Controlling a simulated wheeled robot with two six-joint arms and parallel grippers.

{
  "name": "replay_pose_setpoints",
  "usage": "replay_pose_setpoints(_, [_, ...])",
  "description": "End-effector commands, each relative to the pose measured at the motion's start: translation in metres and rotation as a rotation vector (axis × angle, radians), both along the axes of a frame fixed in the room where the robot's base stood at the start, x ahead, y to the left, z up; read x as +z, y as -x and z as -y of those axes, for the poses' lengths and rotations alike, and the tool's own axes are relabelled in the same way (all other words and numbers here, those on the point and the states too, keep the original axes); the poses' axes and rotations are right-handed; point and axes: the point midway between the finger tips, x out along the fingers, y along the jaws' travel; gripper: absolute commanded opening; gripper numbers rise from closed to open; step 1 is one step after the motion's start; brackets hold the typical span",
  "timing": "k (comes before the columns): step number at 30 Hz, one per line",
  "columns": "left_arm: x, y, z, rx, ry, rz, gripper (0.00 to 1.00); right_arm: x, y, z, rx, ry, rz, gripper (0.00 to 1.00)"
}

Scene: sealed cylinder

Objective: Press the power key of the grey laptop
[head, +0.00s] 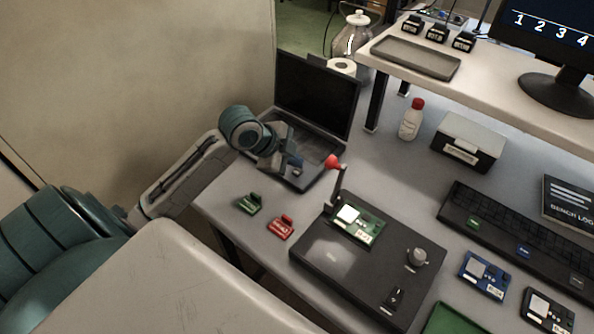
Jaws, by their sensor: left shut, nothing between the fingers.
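The grey laptop (316,92) stands open at the far left of the table, its dark screen tilted back. Its keyboard deck (318,142) faces me, partly hidden by my left arm. My left gripper (296,163) is over the front part of the deck, fingers shut with nothing between them. I cannot tell whether the fingertips touch the laptop. The power key is not distinguishable; it is too small or hidden behind the arm. My right gripper is not in view.
A black fixture (330,262) with a red-knobbed lever (333,162) and a green board (357,224) stands right of the laptop. Green (250,204) and red (281,228) small parts lie in front. A raised shelf (480,80) is behind, with a white bottle (411,120) below it.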

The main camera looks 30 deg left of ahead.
Motion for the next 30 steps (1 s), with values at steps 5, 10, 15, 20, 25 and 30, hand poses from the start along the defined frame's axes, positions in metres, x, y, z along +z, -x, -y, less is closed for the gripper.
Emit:
replay_pose_setpoints(5, [-0.007, 0.000, 0.000, 0.002, 0.000, -0.002, 0.00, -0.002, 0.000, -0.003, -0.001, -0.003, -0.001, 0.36])
replay_pose_setpoints(10, [-0.009, 0.000, 0.000, 0.001, 0.000, -0.002, 0.00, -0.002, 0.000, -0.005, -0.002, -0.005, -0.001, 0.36])
replay_pose_setpoints(15, [-0.009, 0.000, 0.000, 0.001, 0.001, 0.000, 0.00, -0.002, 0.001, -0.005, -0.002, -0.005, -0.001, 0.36])
replay_pose_setpoints(20, [-0.009, 0.000, 0.000, 0.000, 0.000, 0.000, 0.00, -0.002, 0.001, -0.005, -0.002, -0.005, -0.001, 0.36])
replay_pose_setpoints(25, [-0.011, 0.000, 0.000, 0.000, 0.000, -0.001, 0.00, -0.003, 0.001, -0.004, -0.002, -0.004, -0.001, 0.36])
replay_pose_setpoints(30, [-0.013, 0.000, 0.000, 0.000, 0.000, 0.000, 0.00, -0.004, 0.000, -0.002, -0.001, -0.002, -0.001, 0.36])
